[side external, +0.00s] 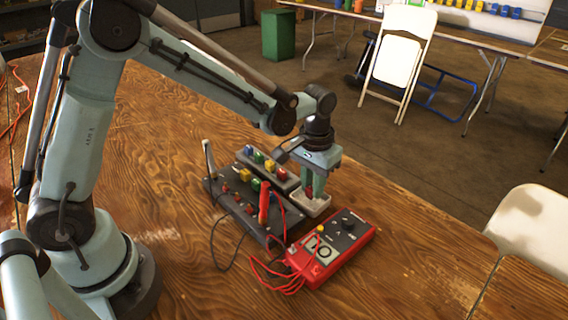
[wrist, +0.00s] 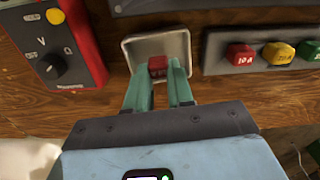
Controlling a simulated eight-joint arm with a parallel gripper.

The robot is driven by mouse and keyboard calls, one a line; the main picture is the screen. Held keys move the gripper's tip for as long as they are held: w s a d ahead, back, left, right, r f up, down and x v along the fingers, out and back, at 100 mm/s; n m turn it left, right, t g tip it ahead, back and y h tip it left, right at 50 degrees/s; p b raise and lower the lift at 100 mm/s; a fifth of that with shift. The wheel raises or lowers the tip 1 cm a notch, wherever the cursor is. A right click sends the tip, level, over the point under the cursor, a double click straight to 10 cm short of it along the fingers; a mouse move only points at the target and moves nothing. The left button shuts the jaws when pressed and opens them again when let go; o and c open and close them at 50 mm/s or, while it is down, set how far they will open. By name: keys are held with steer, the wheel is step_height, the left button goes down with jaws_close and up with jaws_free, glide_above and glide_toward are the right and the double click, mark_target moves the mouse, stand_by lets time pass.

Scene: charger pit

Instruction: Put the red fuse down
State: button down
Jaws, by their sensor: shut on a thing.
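The red fuse (wrist: 157,66) is between the two green fingertips of my gripper (wrist: 158,78) in the wrist view. The gripper is shut on it. A small pale tray (wrist: 134,45) lies right under the fuse, and the fuse shows against its inside. In the side view my gripper (side external: 312,188) points down over the tray (side external: 318,209), with a bit of the red fuse (side external: 309,190) showing at the fingertips. I cannot tell whether the fuse touches the tray floor.
A fuse rack (side external: 281,177) with several coloured fuses stands beside the tray, also seen in the wrist view (wrist: 270,38). A dark panel (side external: 237,205) holds a red probe (side external: 264,203). A red multimeter (side external: 343,250) with loose red leads stands close in front. The table's right side is clear.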

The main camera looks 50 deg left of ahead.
steer(key=shift+f, duration=0.6)
steer(key=c, duration=1)
jaws_free()
steer(key=shift+r, duration=0.1)
step_height(320, 180, up, 12)
steer(key=s+a+t, duration=0.2)
steer(key=s, duration=0.2)
steer(key=s+a+t, duration=0.2)
steer(key=s, duration=0.2)
steer(key=s+a+m+t, duration=0.1)
steer(key=s+a+t, duration=0.2)
steer(key=s, duration=0.1)
steer(key=shift+s, duration=0.4)
